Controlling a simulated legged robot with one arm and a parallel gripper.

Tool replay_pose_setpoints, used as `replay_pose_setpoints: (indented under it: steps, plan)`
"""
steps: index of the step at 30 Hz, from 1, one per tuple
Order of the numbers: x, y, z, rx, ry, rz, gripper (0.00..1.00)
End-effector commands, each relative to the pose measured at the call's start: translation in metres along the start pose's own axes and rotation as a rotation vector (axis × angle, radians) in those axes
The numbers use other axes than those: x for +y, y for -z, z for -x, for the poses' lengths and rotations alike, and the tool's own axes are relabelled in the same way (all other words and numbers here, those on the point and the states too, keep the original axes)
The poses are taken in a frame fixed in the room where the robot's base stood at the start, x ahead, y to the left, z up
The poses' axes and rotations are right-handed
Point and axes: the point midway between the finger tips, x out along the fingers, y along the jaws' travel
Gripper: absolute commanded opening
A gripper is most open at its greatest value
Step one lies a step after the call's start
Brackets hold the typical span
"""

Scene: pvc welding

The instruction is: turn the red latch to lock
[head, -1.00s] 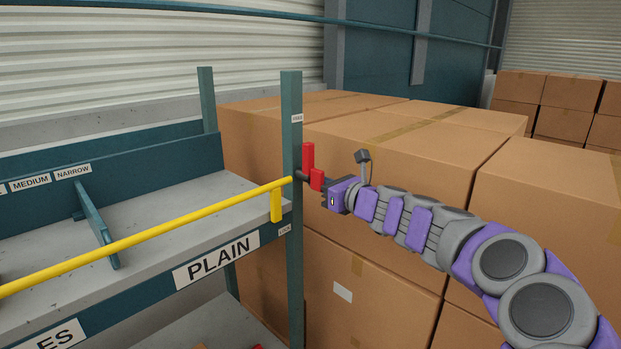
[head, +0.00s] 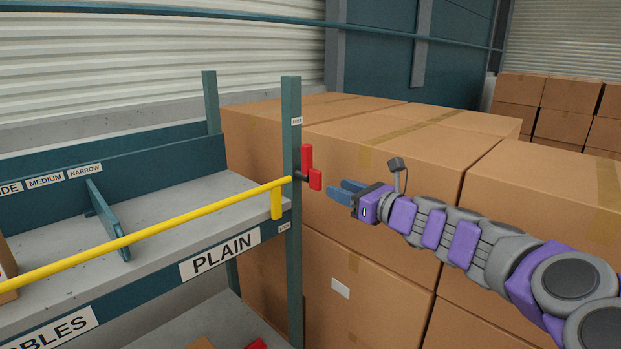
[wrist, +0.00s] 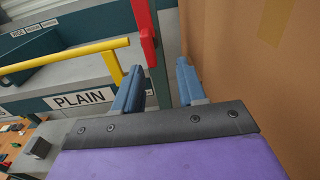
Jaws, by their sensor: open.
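The red latch (head: 307,165) is mounted on the teal shelf post, at the right end of the yellow bar (head: 160,230). Its longer red part stands upright, with a shorter red block to its right. My gripper (head: 340,190) is open and empty, just right of the latch and a little lower, apart from it. In the wrist view the red latch (wrist: 146,35) shows at the top, ahead of the two blue fingers (wrist: 158,88) and roughly in line with the gap between them. The latch's upper end is cut off there.
The teal post (head: 292,250) stands at the shelf's front corner. The shelf (head: 190,200) has a PLAIN label and a divider. Large cardboard boxes (head: 390,150) stand close behind and right of my gripper.

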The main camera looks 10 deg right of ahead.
Motion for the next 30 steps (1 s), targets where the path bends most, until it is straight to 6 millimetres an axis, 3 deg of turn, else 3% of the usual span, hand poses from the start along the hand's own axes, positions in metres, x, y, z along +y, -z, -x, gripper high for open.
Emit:
replay_pose_setpoints:
  steps: [15,30]
  plan:
    - [0.010,-0.001,0.024,0.005,0.000,0.006,0.40]
    - [-0.003,0.001,0.063,0.001,0.003,0.000,0.40]
